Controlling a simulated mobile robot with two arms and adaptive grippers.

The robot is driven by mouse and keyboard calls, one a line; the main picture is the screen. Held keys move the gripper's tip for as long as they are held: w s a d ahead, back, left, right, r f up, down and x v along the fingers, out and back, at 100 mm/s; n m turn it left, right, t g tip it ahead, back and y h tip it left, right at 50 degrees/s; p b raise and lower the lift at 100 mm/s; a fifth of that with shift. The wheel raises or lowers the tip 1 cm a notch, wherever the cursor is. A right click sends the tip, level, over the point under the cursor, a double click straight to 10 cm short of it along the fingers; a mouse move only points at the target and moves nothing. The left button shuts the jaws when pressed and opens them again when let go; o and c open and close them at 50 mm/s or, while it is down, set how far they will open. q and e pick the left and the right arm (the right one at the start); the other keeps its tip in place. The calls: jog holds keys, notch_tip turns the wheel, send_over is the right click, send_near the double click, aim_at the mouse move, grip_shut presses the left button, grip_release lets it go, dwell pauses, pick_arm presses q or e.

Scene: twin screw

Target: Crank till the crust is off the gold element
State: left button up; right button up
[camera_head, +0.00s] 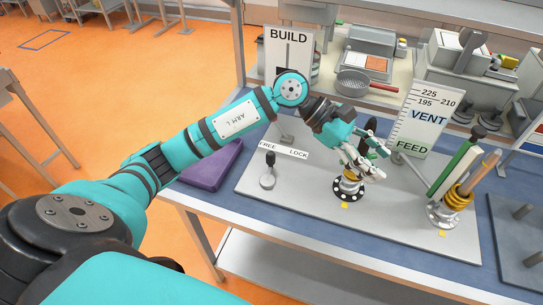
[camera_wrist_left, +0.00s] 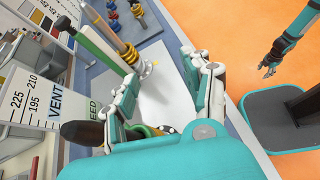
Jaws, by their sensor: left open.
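My left gripper (camera_head: 372,166) is open above a black round flange (camera_head: 349,192) with a gold and silver fitting (camera_head: 350,177) on the bench plate. The gripper partly hides the fitting. In the left wrist view its two fingers (camera_wrist_left: 166,100) spread to either side. A dark handle (camera_wrist_left: 82,132) lies by the left finger, with a yellow-green ring (camera_wrist_left: 150,131) near the bottom; I cannot tell whether a finger touches them. A second fitting with gold rings (camera_head: 456,198) around a tan rod (camera_head: 482,172) stands to the right. My right gripper (camera_wrist_left: 267,70) is small, apart from the bench.
A green bar (camera_head: 455,160) leans beside the ringed rod. A FREE/LOCK lever (camera_head: 268,170) stands left of the flange. The VENT/FEED gauge panel (camera_head: 428,115) and BUILD sign (camera_head: 290,52) stand behind. A purple pad (camera_head: 212,166) lies at left. The plate's front left is clear.

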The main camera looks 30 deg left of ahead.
pick_arm(q)
jog(key=w+a+f+m+y, duration=0.25)
jog(key=a+y, duration=0.35)
jog(key=a, duration=0.5)
jog(key=g+y, duration=0.1)
jog(key=y, duration=0.5)
send_near(271, 153)
jog(key=shift+n, duration=0.35)
notch_tip(271, 153, down, 12)
jog(key=p, duration=0.5)
jog(key=shift+w+d+r, duration=0.1)
jog(key=shift+w+r, duration=0.05)
jog(key=shift+c, duration=0.2)
grip_shut()
